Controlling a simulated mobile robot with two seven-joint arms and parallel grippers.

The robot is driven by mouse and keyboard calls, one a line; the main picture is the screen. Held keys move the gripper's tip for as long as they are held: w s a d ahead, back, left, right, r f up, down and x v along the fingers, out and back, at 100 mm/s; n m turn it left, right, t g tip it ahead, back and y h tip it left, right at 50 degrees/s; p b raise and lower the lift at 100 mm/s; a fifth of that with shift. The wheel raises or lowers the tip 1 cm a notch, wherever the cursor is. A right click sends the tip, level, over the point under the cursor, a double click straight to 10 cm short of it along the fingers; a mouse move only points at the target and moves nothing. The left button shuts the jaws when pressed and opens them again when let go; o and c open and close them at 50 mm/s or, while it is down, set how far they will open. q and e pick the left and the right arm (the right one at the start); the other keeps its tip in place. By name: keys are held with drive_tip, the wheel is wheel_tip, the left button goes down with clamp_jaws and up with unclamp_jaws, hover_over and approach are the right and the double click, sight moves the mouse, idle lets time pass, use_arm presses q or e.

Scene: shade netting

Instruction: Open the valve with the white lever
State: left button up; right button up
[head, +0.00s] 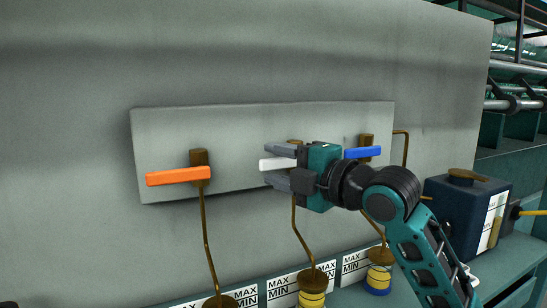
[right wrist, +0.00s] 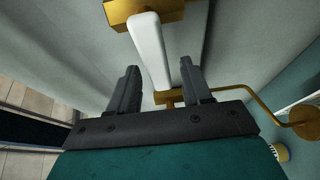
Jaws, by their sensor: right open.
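The white lever (head: 276,164) lies about level on the panel and sticks out to the left of its brass valve, which is mostly hidden behind my right gripper (head: 273,166). The gripper is open, with one finger above the lever and one below. In the right wrist view the white lever (right wrist: 150,48) runs from a brass fitting (right wrist: 178,9) down toward the space between the open fingers (right wrist: 160,88). I cannot tell whether either finger touches it. My left gripper is not in view.
An orange lever (head: 178,176) is at the left of the grey panel (head: 240,122), and a blue lever (head: 363,152) sits just right of my gripper. Brown pipes run down to yellow-banded fittings (head: 312,299). A dark blue box (head: 462,210) stands at the right.

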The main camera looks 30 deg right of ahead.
drive_tip(key=shift+w+a, duration=0.25)
drive_tip(key=shift+w, duration=0.4)
drive_tip(key=shift+c, duration=0.5)
clamp_jaws()
